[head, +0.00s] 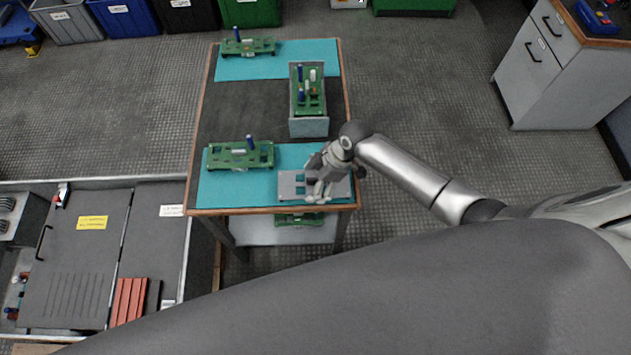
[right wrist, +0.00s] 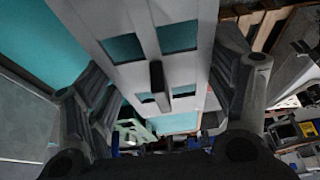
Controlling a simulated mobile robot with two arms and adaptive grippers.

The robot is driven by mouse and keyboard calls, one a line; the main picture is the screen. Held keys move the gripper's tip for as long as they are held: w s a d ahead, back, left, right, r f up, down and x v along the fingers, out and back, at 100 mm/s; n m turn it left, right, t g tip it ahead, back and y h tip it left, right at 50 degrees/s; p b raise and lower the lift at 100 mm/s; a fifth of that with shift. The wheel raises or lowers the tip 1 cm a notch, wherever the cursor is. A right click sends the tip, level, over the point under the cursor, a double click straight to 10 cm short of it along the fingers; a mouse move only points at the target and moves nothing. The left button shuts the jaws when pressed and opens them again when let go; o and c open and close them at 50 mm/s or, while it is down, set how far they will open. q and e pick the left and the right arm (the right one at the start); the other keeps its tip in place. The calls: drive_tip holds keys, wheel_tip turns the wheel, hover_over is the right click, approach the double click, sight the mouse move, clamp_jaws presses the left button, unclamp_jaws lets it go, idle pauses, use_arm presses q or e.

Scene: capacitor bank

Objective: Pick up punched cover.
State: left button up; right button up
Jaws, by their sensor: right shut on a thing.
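The punched cover (head: 290,188) is a flat light-grey plate with rectangular cut-outs, over the front teal mat (head: 225,192) on the table. In the right wrist view the cover (right wrist: 120,20) fills the middle, with teal showing through its holes and a dark bar-like knob on its face. My right gripper (head: 318,190) is shut on the cover, with one finger along each side of it in the wrist view. The gripper hides part of the cover in the head view. Whether the cover is clear of the mat cannot be told. My left gripper is not in view.
A green circuit board (head: 240,156) lies just behind the cover on the mat. A grey open box (head: 309,127) with a board in it stands behind the gripper. Another board (head: 248,46) is on the far mat (head: 285,67).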

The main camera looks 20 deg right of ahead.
wheel_tip(320, 180, up, 3)
drive_tip(key=shift+s+f, duration=0.1)
drive_tip(key=shift+f, duration=0.1)
drive_tip(key=s+a+r+b, duration=0.2)
drive_tip(key=s+r, duration=0.7)
drive_tip(key=s, duration=0.4)
drive_tip(key=shift+s+a+r, duration=0.15)
drive_tip(key=shift+s+r, duration=0.15)
drive_tip(key=shift+s, duration=0.05)
